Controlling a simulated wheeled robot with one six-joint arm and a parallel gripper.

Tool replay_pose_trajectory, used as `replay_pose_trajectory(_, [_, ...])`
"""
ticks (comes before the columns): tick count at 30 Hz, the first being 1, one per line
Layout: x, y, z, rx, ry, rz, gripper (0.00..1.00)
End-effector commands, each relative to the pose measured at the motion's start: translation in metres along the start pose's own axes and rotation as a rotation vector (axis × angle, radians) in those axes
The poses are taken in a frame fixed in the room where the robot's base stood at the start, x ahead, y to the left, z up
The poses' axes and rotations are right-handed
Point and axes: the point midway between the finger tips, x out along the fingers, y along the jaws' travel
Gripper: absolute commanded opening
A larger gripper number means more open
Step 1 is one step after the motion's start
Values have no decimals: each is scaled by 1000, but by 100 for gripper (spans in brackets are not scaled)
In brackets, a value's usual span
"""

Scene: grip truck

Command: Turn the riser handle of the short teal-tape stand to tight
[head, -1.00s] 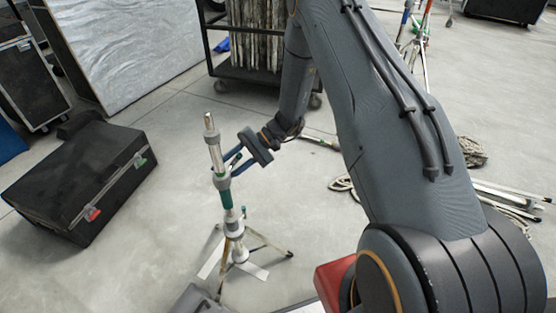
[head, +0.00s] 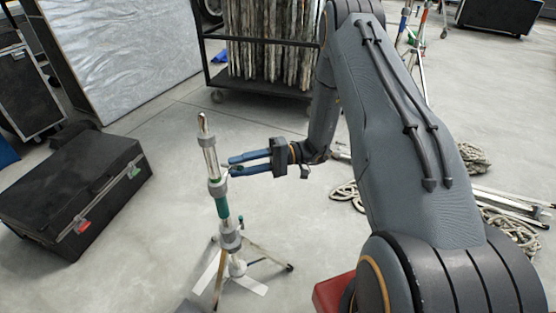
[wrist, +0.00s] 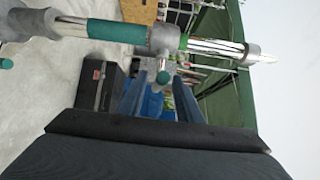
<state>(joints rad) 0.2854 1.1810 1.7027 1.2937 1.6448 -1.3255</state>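The short stand with teal tape (head: 222,207) stands upright on the floor, left of my gripper. Its grey riser collar (head: 217,187) sits just above the tape; it also shows in the wrist view (wrist: 164,38), where the stand lies sideways. A small riser handle with a teal tip (wrist: 163,77) sticks out from this collar towards my gripper. My gripper (head: 230,166) is level beside the collar, its two blue fingers open. In the wrist view the handle tip lies between the fingertips (wrist: 158,84), with gaps on both sides. I cannot tell how tight the handle is.
A black case (head: 75,190) lies on the floor to the left. A cart of rolled material (head: 268,45) stands behind. Coiled rope (head: 345,195) and metal poles (head: 510,200) lie to the right. The floor around the stand's legs (head: 270,256) is mostly clear.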

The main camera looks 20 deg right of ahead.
Motion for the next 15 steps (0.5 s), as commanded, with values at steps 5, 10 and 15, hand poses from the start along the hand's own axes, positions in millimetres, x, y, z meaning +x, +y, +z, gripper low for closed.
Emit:
replay_pose_trajectory(5, [-7, -6, 11, 40, -49, 70, 32])
replay_pose_trajectory(10, [0, -15, 32, 107, -117, 189, 32])
replay_pose_trajectory(15, [4, -38, 55, 157, -172, 289, 32])
